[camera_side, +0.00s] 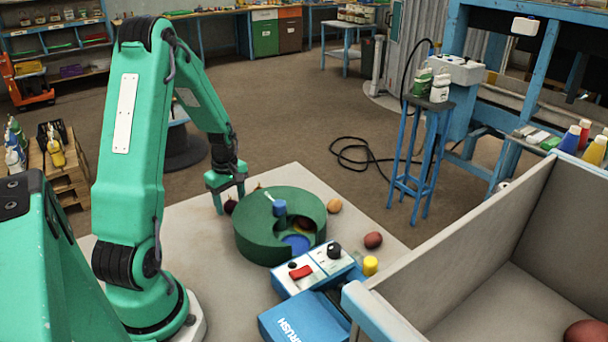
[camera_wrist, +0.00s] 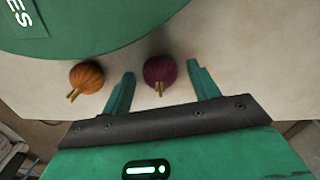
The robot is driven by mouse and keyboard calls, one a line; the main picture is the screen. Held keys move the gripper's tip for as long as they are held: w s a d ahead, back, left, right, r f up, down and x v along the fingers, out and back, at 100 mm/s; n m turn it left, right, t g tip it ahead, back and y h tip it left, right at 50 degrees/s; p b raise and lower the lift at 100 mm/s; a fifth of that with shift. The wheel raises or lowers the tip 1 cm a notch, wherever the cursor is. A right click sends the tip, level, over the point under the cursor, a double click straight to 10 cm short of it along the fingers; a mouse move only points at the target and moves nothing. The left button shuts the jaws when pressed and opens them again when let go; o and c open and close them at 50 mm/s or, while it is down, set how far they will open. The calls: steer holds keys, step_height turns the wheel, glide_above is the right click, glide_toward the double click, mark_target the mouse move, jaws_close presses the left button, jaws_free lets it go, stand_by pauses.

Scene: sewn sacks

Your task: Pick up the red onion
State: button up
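The red onion (camera_wrist: 160,72) is dark purple-red and lies on the pale table, its stem end toward my gripper in the wrist view. My gripper (camera_wrist: 161,78) is open, with one finger on each side of the onion and a visible gap on both sides. In the side view, my gripper (camera_side: 229,201) is low at the table's far left, and the red onion (camera_side: 231,206) shows partly behind its fingers. No contact with the onion is visible.
An orange-brown onion (camera_wrist: 87,77) lies just left of my left finger. A round green container (camera_side: 258,239) stands close by. A tan onion (camera_side: 334,205), a reddish-brown potato-like item (camera_side: 373,240), a blue-and-white machine (camera_side: 313,268) and a grey bin (camera_side: 455,250) are to the right.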

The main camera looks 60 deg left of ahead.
steer(key=c, duration=0.8)
steer(key=shift+r, duration=0.15)
steer(key=shift+r, duration=4.85)
